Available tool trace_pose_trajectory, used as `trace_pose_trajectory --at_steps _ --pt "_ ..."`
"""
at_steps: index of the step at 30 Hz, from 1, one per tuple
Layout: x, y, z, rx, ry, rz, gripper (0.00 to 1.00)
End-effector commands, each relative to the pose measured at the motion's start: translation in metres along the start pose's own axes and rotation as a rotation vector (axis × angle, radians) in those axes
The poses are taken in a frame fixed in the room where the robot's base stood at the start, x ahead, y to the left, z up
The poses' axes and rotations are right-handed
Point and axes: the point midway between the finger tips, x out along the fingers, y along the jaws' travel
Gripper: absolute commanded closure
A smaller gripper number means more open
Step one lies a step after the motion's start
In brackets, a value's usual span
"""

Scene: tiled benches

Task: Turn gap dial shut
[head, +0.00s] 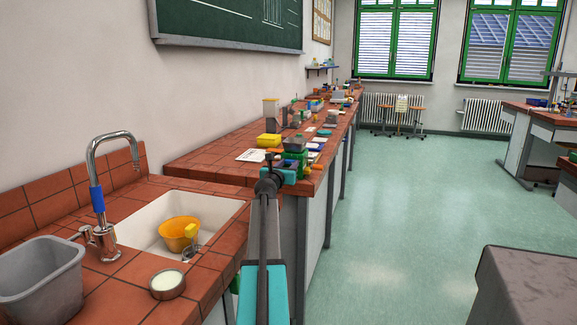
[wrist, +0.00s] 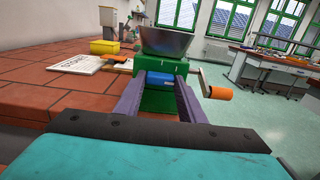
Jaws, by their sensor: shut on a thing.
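A green mill (wrist: 158,101) with a grey metal hopper (wrist: 166,41) stands near the bench's edge, straight ahead in the wrist view. It also shows in the head view (head: 301,158), partly behind my arm. A blue gap dial (wrist: 160,81) is on the side of the mill facing me. My gripper (wrist: 158,86) has its two purple fingers on either side of the dial and is shut on it. The dial's markings and setting cannot be read. A crank with an orange handle (wrist: 221,93) sticks out to the right of the mill.
A paper sign (wrist: 77,65) and a yellow box (wrist: 104,47) are left of the mill. Several small items crowd the bench behind it.

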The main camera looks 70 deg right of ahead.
Motion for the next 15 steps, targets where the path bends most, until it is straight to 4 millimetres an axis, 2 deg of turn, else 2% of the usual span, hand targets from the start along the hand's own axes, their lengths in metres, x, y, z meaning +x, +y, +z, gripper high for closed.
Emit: trace_pose_trajectory --at_steps 15 --pt "-0.0001 -0.0007 0.0039 -0.104 0.000 0.000 0.86"
